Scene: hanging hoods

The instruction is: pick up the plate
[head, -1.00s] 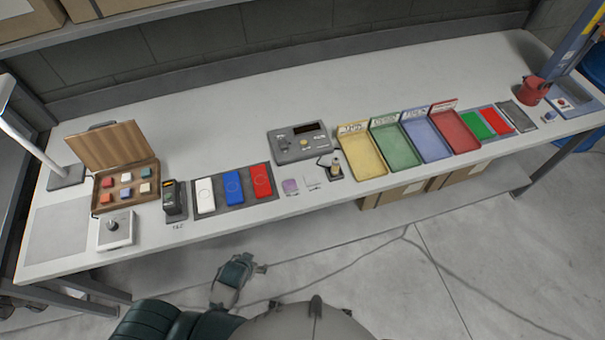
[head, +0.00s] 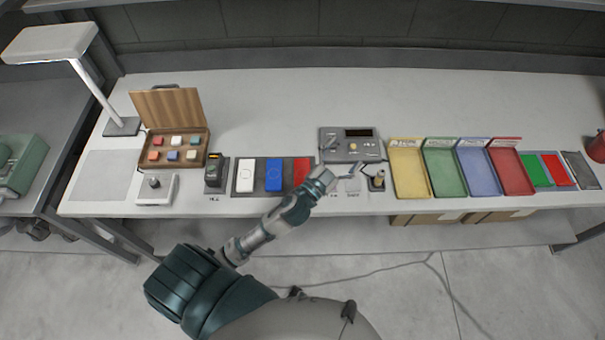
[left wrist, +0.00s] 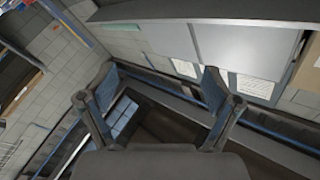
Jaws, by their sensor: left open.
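No thing is plainly recognisable as the plate. A small pale square piece (head: 352,185) lies flat near the table's front edge, just below my left gripper's fingers in the head view. The purple square seen beside it earlier is now hidden by my arm. My left gripper (head: 343,160) is open over the table's front part, by the lower left of the grey control box (head: 350,146). In the left wrist view the open fingers (left wrist: 160,82) have nothing between them. My right gripper is not in view.
A small knobbed stand (head: 378,181) is close on the right, then coloured trays (head: 409,175). The table's back (head: 300,100) is clear.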

